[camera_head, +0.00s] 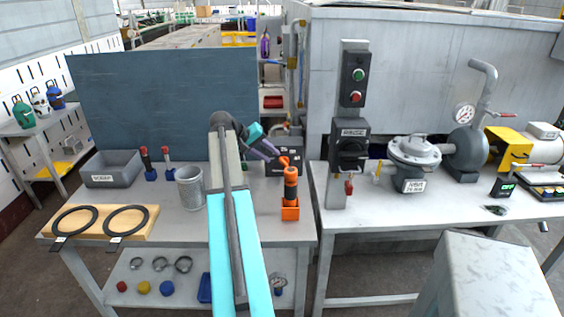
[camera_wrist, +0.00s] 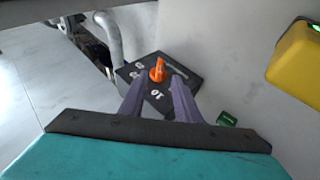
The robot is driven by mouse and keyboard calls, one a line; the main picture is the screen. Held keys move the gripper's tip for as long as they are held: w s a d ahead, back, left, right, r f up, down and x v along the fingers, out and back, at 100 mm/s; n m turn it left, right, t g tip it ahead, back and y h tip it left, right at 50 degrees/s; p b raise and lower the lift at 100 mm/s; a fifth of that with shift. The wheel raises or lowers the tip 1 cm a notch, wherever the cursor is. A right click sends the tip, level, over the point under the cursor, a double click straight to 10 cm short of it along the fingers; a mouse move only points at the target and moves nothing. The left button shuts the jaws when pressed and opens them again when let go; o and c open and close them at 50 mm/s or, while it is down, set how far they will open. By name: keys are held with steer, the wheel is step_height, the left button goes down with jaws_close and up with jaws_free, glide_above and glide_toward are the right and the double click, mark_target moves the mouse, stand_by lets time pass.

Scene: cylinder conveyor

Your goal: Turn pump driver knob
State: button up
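An orange knob (camera_wrist: 158,70) stands on a black control box (camera_wrist: 130,72) with white markings in the wrist view. My gripper (camera_wrist: 157,82) is open, with one purple finger on each side of the knob's lower end in the picture. I see a gap between each finger and the knob; contact cannot be made out. In the head view my gripper (camera_head: 272,154) is at the dark box (camera_head: 292,145) at the back of the left bench, with an orange part (camera_head: 284,160) at its fingertips, apparently the knob. My arm partly hides the area.
An orange-and-black tool (camera_head: 290,185) stands in an orange holder (camera_head: 290,212) in front of the box. A metal cup (camera_head: 190,188) stands left of my arm. A grey pipe (camera_wrist: 109,35) and a yellow box (camera_wrist: 298,60) flank the box in the wrist view.

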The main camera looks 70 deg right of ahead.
mark_target(280, 162)
steer(key=shift+p+x, duration=0.75)
steer(key=shift+x, duration=3.25)
jaws_close()
